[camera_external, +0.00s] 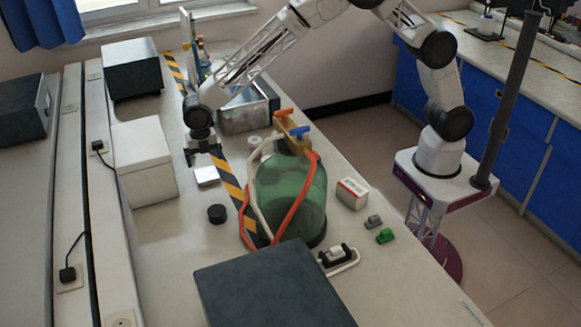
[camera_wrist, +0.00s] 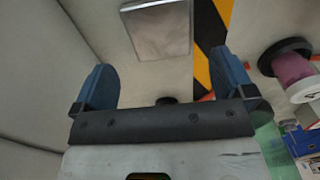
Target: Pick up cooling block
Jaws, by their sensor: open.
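A flat, silvery square block (camera_external: 207,176), which looks like the cooling block, lies on the bench beside the yellow-black striped tape. My gripper (camera_external: 203,158) is above the bench, just behind the block in the external view. In the wrist view its two blue fingers (camera_wrist: 165,82) are wide apart with nothing between them. The block lies beyond the fingertips, and I see no contact.
A green glass bottle (camera_external: 290,195) with red and white tubing stands right of the block. A white box (camera_external: 144,165) stands to the left, a black puck (camera_external: 217,213) in front, and a metal box (camera_external: 245,112) behind. A dark slab (camera_external: 270,288) fills the bench front.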

